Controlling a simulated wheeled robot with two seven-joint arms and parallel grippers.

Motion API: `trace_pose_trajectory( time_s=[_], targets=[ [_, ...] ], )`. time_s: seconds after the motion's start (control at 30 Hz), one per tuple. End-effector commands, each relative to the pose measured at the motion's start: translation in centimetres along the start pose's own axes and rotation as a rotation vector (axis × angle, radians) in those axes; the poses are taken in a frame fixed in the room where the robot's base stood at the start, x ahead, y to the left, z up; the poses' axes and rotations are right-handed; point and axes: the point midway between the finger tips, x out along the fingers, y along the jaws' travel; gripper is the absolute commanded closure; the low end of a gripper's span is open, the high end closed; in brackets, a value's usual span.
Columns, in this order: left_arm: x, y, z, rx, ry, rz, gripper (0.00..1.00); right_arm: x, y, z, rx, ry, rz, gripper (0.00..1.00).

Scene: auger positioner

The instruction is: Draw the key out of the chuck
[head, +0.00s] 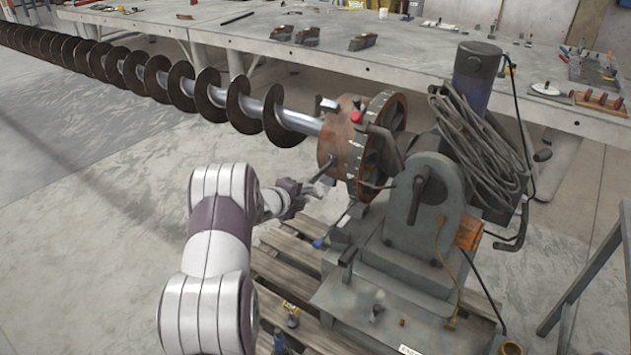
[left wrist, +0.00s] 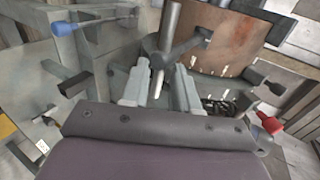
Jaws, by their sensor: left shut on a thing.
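The chuck (head: 345,150) is a rust-brown disc with a grey toothed rim at the end of the auger. In the left wrist view its brown face (left wrist: 240,38) fills the upper right. My left gripper (head: 296,192) is in front of the chuck's lower left side, shut on the key. The key (head: 324,172) shows as a dark rod leading from the gripper to the chuck. In the left wrist view the key (left wrist: 169,28) is a grey rod with a dark hub and side arm, held between the fingers (left wrist: 160,88). How deep its tip sits is hidden.
The long auger (head: 205,95) runs from the chuck to the upper left. The grey positioner (head: 425,225) with coiled cable (head: 485,150) stands right of the chuck on a wooden pallet (head: 275,272). A long table (head: 400,65) is behind. The floor at left is clear.

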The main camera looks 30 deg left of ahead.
Motion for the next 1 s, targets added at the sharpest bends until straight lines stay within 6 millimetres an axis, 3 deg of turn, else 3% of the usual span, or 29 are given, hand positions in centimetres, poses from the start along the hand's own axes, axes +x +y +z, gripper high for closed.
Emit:
trace_pose_trajectory(
  time_s=[0.6, 1.0],
  targets=[
    [-2.3, 1.1, 0.0, 0.0, -0.001, -0.001, 1.0, 0.3, 0.0, 0.0, 0.0, 0.0, 0.0, 0.57],
    [-2.5, 1.1, 0.0, 0.0, 0.0, -0.001, 1.0, 0.3, 0.0, 0.0, 0.0, 0.0, 0.0, 0.57]
  ],
)
